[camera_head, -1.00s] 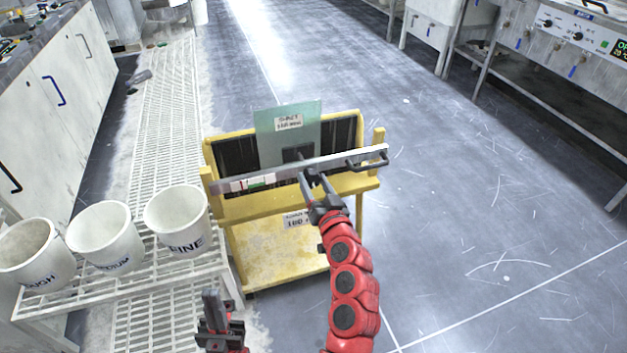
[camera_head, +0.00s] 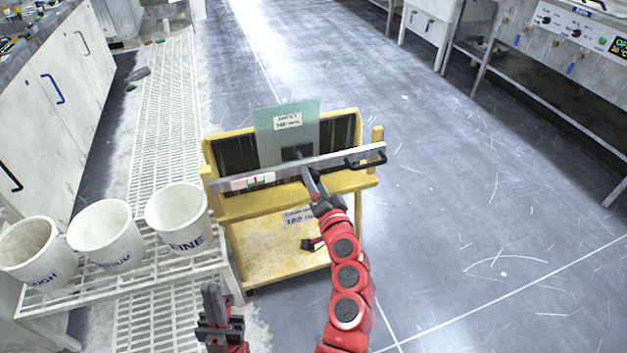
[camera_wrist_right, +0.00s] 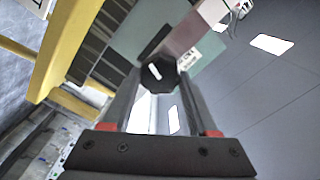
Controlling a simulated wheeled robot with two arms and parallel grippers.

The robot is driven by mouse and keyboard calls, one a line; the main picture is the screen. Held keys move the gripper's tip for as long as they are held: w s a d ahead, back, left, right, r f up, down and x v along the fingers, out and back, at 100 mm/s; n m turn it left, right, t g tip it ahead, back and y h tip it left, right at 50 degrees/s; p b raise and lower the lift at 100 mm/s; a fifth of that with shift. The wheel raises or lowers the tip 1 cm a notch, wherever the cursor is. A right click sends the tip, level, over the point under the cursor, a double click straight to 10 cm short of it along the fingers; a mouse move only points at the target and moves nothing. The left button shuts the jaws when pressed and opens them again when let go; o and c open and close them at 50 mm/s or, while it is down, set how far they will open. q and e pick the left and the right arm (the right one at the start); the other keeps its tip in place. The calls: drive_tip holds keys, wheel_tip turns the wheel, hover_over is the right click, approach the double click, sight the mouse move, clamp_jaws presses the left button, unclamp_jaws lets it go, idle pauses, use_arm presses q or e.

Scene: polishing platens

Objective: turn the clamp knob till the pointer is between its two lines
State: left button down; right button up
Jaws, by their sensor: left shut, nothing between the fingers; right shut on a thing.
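The clamp bar (camera_head: 330,162) lies across the front of the yellow stand, with a handle at its right end. Its white scale (camera_head: 239,185) sits on the left part and shows small red and green marks. A red mark appears at the green patch, but the pointer and its two lines are too small to tell apart. My right gripper (camera_head: 306,176) is shut on the dark knob at the bar's middle. In the right wrist view the black faceted knob (camera_wrist_right: 158,76), with a white mark, sits between the fingertips. My left gripper (camera_head: 211,295) is shut and empty, low in front.
The yellow stand (camera_head: 368,181) holds a greenish glass plate (camera_head: 270,143) with a label. White buckets (camera_head: 178,215) stand on a grated rack (camera_head: 160,285) at the left. Cabinets line the left edge. The floor to the right is clear.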

idle(0.3)
drive_tip(key=o, duration=1.4)
drive_tip(key=shift+c, duration=0.2)
drive_tip(key=p+v, duration=0.3)
drive_tip(key=v, duration=1.4)
drive_tip(key=shift+s, duration=0.15)
drive_tip(key=shift+d, duration=0.1)
